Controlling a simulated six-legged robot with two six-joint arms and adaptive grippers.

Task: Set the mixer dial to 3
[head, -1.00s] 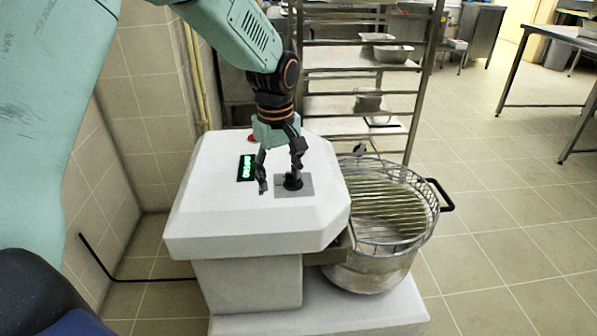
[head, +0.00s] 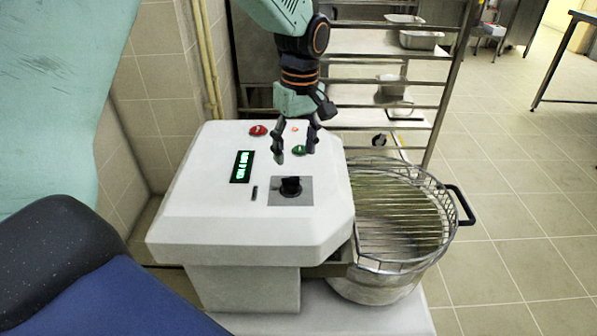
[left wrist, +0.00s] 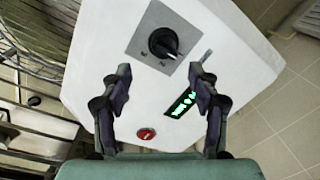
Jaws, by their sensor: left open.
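The mixer (head: 220,205) is a white machine with a wire-guarded metal bowl (head: 390,225) on its right. Its black dial (head: 291,186) sits on a grey plate on the top face. In the left wrist view the dial (left wrist: 163,42) shows a white pointer mark and a few digits around it, too small to read surely. My left gripper (head: 296,153) is open and empty, above the top face and beyond the dial, apart from it. In the left wrist view its fingertips (left wrist: 160,75) spread on either side, with the dial ahead of them. My right gripper is not in view.
A red button (head: 258,130), a green button (head: 300,150) and a lit green display (head: 242,166) are on the mixer top. A metal rack (head: 440,90) stands behind. A tiled wall is at the left; open floor lies at the right.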

